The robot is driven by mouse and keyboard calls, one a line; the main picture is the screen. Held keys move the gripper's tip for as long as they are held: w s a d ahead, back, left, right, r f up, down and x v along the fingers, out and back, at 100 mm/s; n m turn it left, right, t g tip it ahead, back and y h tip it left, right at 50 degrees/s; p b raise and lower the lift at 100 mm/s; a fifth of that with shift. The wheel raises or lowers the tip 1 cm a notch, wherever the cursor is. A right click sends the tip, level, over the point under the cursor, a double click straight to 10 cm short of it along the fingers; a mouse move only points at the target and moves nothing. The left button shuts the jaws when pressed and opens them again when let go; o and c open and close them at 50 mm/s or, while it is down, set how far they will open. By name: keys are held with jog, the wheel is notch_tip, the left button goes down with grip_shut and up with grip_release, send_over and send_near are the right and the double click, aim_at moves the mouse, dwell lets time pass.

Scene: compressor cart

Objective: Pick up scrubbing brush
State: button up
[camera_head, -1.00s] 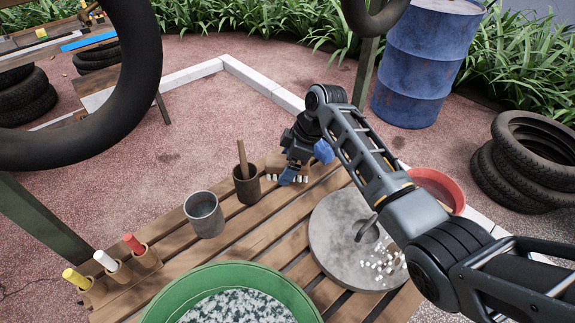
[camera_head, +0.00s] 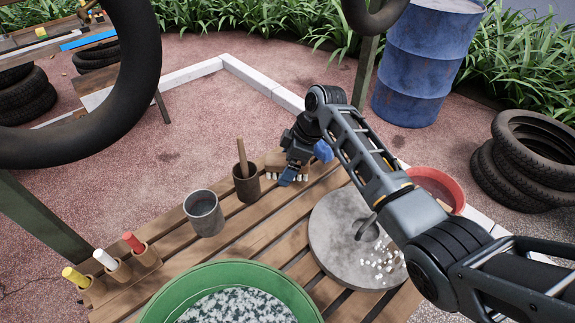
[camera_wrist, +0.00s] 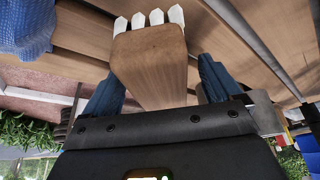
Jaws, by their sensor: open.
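The scrubbing brush (camera_head: 273,163) lies at the far edge of the slatted wooden table, partly hidden behind my gripper (camera_head: 290,178) in the head view. It has a tan wooden body and white bristle tufts. In the wrist view the brush's wooden block (camera_wrist: 150,65) is between the two blue fingers of my gripper (camera_wrist: 158,88), with its white tufts at the top of the picture. The fingers are apart, one on each side of the block. Whether either finger touches it cannot be told.
A brown pot with a wooden stick (camera_head: 246,186) and a grey metal cup (camera_head: 204,214) stand left of my gripper. A round grey stone slab (camera_head: 335,235), a red bowl (camera_head: 450,190) and a green basin (camera_head: 170,295) are nearer. A black tyre (camera_head: 135,75) hangs at the left.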

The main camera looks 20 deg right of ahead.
aim_at(283, 158)
jog(key=shift+c, duration=0.4)
jog(key=c, duration=1.2)
jog(key=shift+r, duration=0.15)
jog(key=shift+r, duration=0.6)
notch_tip(283, 158, up, 3)
jog(key=shift+w+f, duration=0.1)
jog(key=s+d+r, duration=0.2)
jog(key=d, duration=0.1)
jog(key=s+d+r+b, duration=0.1)
jog(key=s+d+r, duration=0.1)
jog(key=d+r, duration=0.1)
jog(key=s+d+r, duration=0.2)
jog(key=d, duration=0.2)
jog(key=shift+s+r, duration=0.1)
jog(key=shift+r, duration=0.05)
